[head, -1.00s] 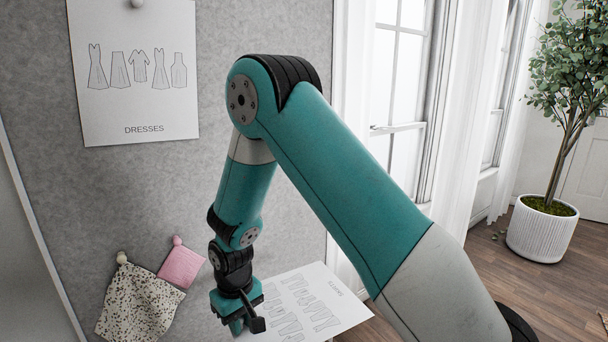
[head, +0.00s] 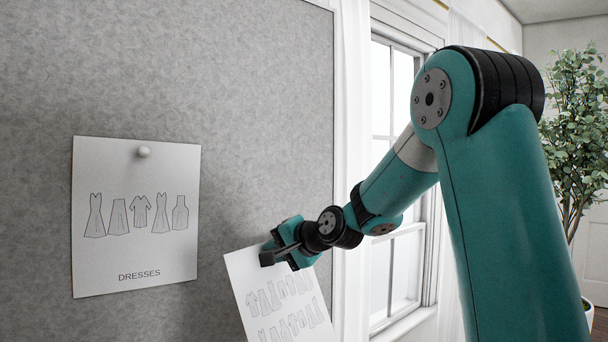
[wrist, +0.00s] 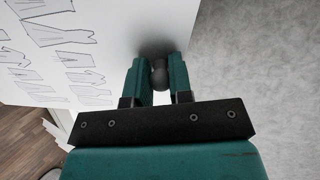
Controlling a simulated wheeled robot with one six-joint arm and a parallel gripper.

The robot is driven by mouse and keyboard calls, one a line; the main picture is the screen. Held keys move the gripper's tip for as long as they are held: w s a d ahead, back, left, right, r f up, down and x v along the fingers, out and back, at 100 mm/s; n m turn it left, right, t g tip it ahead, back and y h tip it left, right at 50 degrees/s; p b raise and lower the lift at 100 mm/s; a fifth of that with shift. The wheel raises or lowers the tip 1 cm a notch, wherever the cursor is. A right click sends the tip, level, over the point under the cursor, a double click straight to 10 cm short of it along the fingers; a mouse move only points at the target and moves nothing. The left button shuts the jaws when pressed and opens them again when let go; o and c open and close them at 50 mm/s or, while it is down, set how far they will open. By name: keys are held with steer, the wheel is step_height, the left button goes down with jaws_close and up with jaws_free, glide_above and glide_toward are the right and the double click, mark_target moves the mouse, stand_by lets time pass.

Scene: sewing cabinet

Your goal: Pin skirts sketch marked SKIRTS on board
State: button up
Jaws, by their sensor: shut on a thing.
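The skirts sketch (head: 245,282) is a white sheet with rows of outlined garments. It hangs tilted from my gripper (head: 275,255) in front of the grey board (head: 250,120), at its lower right part. Its lower edge is cut off in the head view, and no lettering on it shows now. In the wrist view, my gripper (wrist: 160,75) is shut on a round grey pin head (wrist: 159,76) at the sheet (wrist: 125,30). I cannot tell whether the sheet touches the board.
A dresses sketch (head: 135,260) is pinned on the board to the left, held by a white pin (head: 143,152). Bare board lies between it and my gripper. A window (head: 400,260) with a white curtain (head: 350,120) is right of the board; a plant (head: 575,150) stands beyond.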

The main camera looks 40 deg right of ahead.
steer(key=s+d+r+m+t+h+p, duration=0.1)
steer(key=s+d+r+t+h+p, duration=0.15)
steer(key=r, duration=0.85)
steer(key=s+d+r+m+t+h+p, duration=0.1)
steer(key=s+r+m+t+p, duration=0.15)
steer(key=r, duration=0.85)
steer(key=p, duration=0.4)
glide_toward(265, 150)
steer(key=shift+w, duration=1.65)
steer(key=shift+w+d+n, duration=0.1)
steer(key=shift+w+n, duration=0.25)
steer(key=shift+w, duration=1.6)
steer(key=o, duration=0.9)
steer(key=shift+f, duration=0.1)
